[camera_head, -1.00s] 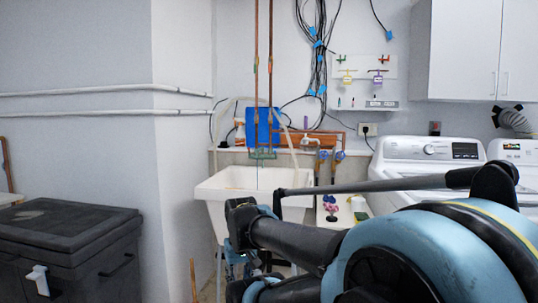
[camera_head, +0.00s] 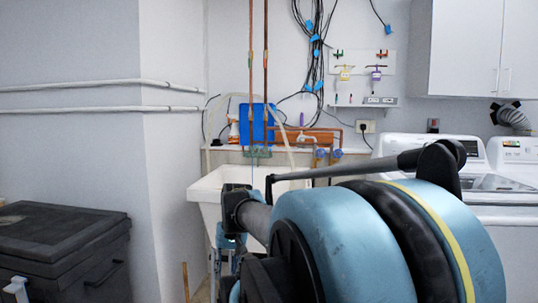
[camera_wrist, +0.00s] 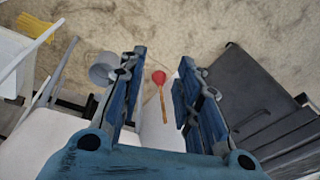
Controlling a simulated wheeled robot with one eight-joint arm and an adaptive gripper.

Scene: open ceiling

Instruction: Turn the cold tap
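A green tap fitting (camera_head: 257,153) sits at the foot of two copper pipes (camera_head: 258,80), above the white utility sink (camera_head: 206,195), in the head view. I cannot tell which part is the cold tap. My gripper is mostly hidden behind my arm in the head view. In the wrist view my gripper (camera_wrist: 162,56) has its blue fingers spread apart with nothing held between them. It points down at the floor, away from the taps.
A black chest (camera_head: 60,230) stands at the left; it also shows in the wrist view (camera_wrist: 245,90). A red plunger (camera_wrist: 160,80) and a grey bucket (camera_wrist: 104,70) are below my gripper. A white washer (camera_head: 410,148) stands right of the sink. Cables hang on the wall.

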